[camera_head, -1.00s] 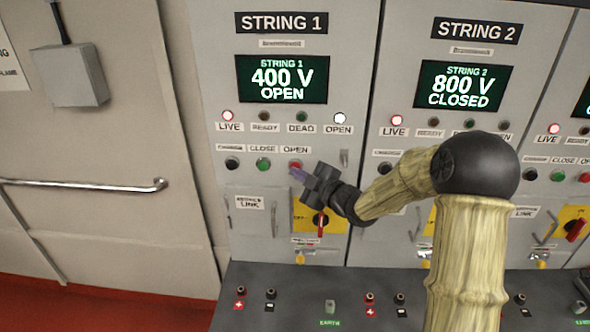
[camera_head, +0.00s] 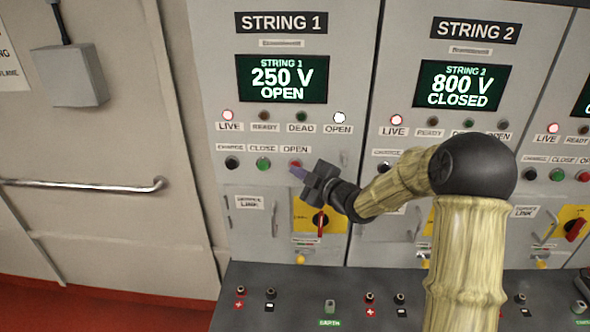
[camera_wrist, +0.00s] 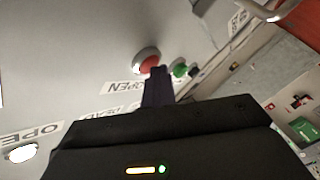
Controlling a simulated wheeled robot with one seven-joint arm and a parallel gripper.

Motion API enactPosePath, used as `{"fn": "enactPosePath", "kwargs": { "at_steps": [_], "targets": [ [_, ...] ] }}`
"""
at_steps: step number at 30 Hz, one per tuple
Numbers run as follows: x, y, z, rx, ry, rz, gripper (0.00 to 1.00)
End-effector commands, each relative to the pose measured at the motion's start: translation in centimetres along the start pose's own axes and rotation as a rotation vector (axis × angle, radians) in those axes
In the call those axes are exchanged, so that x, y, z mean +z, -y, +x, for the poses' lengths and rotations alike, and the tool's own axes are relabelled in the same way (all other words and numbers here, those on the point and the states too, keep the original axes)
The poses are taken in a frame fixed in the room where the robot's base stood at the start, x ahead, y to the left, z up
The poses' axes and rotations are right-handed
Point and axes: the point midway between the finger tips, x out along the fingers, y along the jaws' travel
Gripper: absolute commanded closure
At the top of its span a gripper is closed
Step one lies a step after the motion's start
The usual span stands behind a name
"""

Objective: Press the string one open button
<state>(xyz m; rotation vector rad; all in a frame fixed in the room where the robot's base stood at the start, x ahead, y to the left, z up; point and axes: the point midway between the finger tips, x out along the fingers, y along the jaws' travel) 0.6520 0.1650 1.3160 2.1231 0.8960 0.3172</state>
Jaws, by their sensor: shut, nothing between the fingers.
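The string one open button (camera_head: 295,164) is a red button under the OPEN label on the String 1 panel, right of the green close button (camera_head: 263,164). My gripper (camera_head: 299,173) is shut and empty, its fingertips at the lower edge of the red button. In the wrist view the red button (camera_wrist: 147,61) sits right at the tips of the shut fingers (camera_wrist: 158,72); whether they touch it is hard to tell. The String 1 display (camera_head: 283,78) reads 250 V OPEN. The white OPEN lamp (camera_head: 339,118) and the red LIVE lamp (camera_head: 228,116) are lit.
A black charge button (camera_head: 232,164) is at the left of the row. A yellow plate with a red rotary handle (camera_head: 321,222) is just below my gripper. The String 2 display (camera_head: 463,86) reads 800 V CLOSED. A grey bench ledge with sockets (camera_head: 250,318) juts out below.

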Motion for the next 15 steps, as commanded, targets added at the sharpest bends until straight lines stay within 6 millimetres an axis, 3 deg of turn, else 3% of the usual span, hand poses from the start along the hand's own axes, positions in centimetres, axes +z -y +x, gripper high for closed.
{"fn": "enactPosePath", "kwargs": {
  "at_steps": [15],
  "targets": [
    [0.03,-0.10,-0.43,0.008,0.005,-0.001,1.00]
  ]
}}
